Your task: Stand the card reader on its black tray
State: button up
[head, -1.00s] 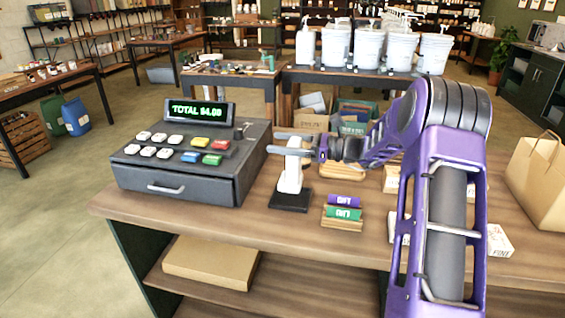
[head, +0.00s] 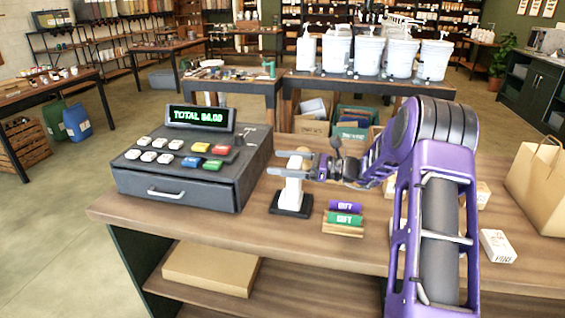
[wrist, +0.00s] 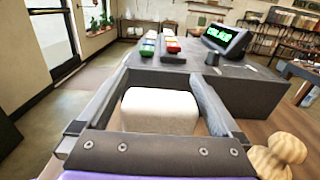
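The white card reader (head: 291,192) stands upright on its black tray (head: 291,209) on the counter, right of the cash register. No gap shows between its base and the tray, though its base is partly hard to make out. My gripper (head: 289,164) reaches in level from the right, with one finger on each side of the reader's upper part. In the wrist view, the reader's white top (wrist: 160,111) sits between the two dark fingers, close to both; they look shut on it. The tray is hidden in that view.
The cash register (head: 190,165) stands close left of the reader. A small wooden holder with gift cards (head: 343,220) is just right of the tray. A paper bag (head: 540,185) and small boxes (head: 497,246) are farther right. A rounded wooden object (wrist: 285,150) shows in the wrist view.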

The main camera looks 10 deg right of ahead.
jog(key=shift+r, duration=0.1)
jog(key=shift+d, duration=0.2)
jog(key=v, duration=1.1)
jog(key=shift+s+d, duration=0.2)
jog(key=shift+d, duration=0.1)
